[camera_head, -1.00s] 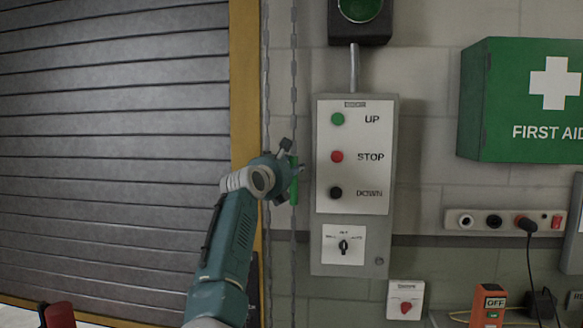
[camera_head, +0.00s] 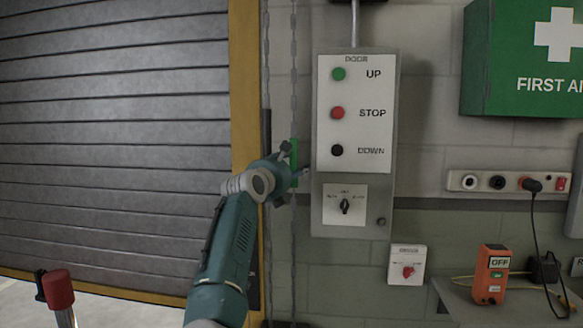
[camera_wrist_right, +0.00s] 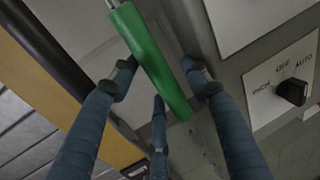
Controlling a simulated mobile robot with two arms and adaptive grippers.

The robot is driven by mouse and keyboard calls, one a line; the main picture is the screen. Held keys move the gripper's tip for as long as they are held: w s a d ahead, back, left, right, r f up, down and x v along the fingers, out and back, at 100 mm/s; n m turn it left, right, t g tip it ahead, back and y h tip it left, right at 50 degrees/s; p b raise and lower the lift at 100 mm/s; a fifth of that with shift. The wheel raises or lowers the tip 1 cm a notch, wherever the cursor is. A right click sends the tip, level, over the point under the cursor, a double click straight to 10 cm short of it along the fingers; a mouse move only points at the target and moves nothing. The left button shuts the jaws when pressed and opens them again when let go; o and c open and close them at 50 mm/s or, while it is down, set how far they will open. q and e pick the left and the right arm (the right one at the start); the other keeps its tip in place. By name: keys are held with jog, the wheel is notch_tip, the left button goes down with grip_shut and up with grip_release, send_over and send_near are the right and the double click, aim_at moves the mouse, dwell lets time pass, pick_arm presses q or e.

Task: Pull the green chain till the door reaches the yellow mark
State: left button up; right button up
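The grey slatted door (camera_head: 110,120) fills the left of the head view, its bottom edge a little above the pale floor. A looped chain (camera_head: 294,60) hangs beside the door's yellow frame. Its green section (camera_head: 294,150) shows just above and behind my right gripper (camera_head: 295,172). In the right wrist view the green section (camera_wrist_right: 152,60) passes slantwise between the fingers of the right gripper (camera_wrist_right: 160,85). The fingers are spread around its lower part, with small gaps on both sides, so it looks open. My left gripper is out of view. I cannot make out a separate yellow mark.
The control box (camera_head: 357,115) with UP, STOP and DOWN buttons is mounted close to the right of the chain. The yellow door frame (camera_head: 243,90) is close to the left. A red-topped post (camera_head: 58,290) stands at the lower left. A shelf with an orange device (camera_head: 491,275) is at the lower right.

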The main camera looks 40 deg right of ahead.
jog(key=shift+r, duration=0.1)
jog(key=v, duration=0.7)
jog(key=shift+a, duration=0.2)
jog(key=shift+s, duration=0.1)
dwell(0.3)
